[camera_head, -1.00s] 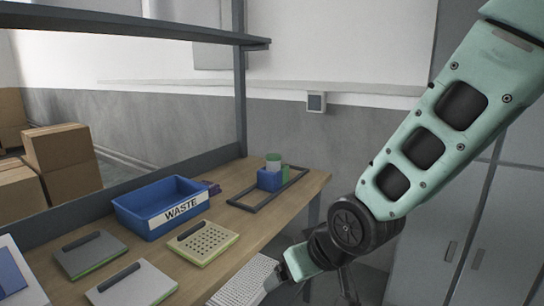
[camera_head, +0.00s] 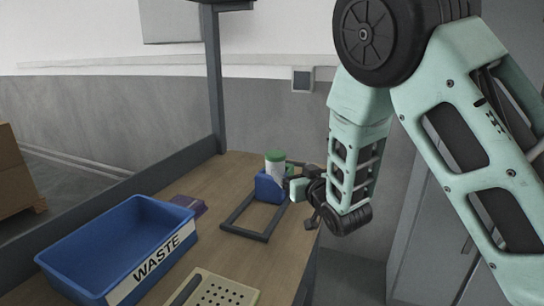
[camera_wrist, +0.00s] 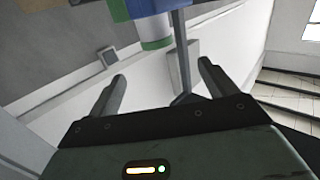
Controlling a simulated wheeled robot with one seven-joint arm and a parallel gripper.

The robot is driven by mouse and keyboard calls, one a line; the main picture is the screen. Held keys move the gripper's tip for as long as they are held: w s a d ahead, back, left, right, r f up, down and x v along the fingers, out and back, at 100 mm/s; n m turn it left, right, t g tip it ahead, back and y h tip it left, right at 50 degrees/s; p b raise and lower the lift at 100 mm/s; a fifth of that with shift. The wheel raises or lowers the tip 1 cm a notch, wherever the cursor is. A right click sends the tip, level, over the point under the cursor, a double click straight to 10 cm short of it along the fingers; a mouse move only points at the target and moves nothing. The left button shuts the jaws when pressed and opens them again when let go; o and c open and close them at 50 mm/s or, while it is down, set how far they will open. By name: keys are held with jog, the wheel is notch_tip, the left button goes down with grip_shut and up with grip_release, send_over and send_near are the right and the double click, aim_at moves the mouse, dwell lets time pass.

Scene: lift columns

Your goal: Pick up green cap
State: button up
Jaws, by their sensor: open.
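The green cap (camera_head: 275,155) tops a white jar (camera_head: 275,168) that stands in a blue holder (camera_head: 268,188) on the wooden table. In the wrist view, which looks upside down, the green cap (camera_wrist: 157,44) shows at the lower end of the white jar, near the top of the picture. My gripper (camera_head: 289,178) is just right of the jar and blue holder in the head view; its fingertips are hard to make out there. In the wrist view my gripper (camera_wrist: 160,78) has its two fingers wide apart, with nothing between them and the cap beyond them.
A dark frame (camera_head: 250,235) lies flat around the holder area. A blue WASTE bin (camera_head: 158,265) and a small purple item (camera_head: 187,204) are to the left. A beige perforated plate (camera_head: 228,292) is in front. A shelf post (camera_head: 213,80) rises behind.

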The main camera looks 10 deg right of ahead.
jog(key=p, duration=0.2)
send_near(271, 151)
jog(key=w, duration=0.4)
jog(key=shift+a+f, duration=0.3)
jog(key=shift+a, duration=0.05)
jog(key=shift+w+a+f+p, duration=0.15)
jog(key=shift+w+p, duration=0.3)
jog(key=shift+w, duration=0.9)
jog(key=shift+w+f+p, duration=0.1)
jog(key=shift+w+p, duration=0.35)
jog(key=shift+w, duration=0.95)
jog(key=c, duration=1.3)
